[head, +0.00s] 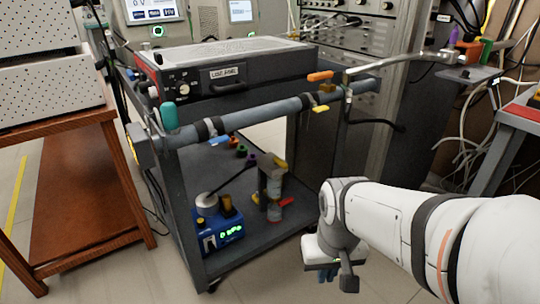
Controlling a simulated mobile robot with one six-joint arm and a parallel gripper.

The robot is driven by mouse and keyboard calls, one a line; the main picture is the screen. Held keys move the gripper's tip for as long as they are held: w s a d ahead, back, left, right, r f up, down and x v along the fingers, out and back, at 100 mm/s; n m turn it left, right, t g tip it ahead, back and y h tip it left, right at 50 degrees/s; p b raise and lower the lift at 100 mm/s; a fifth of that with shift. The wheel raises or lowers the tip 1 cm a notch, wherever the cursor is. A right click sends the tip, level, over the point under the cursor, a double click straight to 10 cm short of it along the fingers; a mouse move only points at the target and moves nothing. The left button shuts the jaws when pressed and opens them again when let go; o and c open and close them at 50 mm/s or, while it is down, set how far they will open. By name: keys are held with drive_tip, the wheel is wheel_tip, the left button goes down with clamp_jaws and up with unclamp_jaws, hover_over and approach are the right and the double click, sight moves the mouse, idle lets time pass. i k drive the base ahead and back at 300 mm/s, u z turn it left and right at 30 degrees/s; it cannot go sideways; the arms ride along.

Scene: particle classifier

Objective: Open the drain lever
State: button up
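Several coloured levers sit on the pipework of a dark cart. A blue lever (219,144) and a yellow lever (320,109) are on the long grey pipe (255,116). An orange lever (320,76) is just above the pipe's right end. A red lever (286,201) is on the fitting on the lower shelf. No readable label shows which is the drain lever. My gripper (326,274) hangs low at the bottom centre, right of the cart and apart from every lever. Its fingers are small and partly hidden, so its opening is unclear.
The cart's lower shelf (215,262) holds a blue device (220,232) with a green display. A grey control box (235,68) sits on top. A wooden table (75,195) is at left, equipment racks and cables behind. Floor is free around my gripper.

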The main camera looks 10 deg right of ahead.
sight(281, 204)
drive_tip(key=k, duration=1.2)
drive_tip(key=z, duration=0.65)
drive_tip(key=i, duration=1.8)
drive_tip(key=u, duration=0.5)
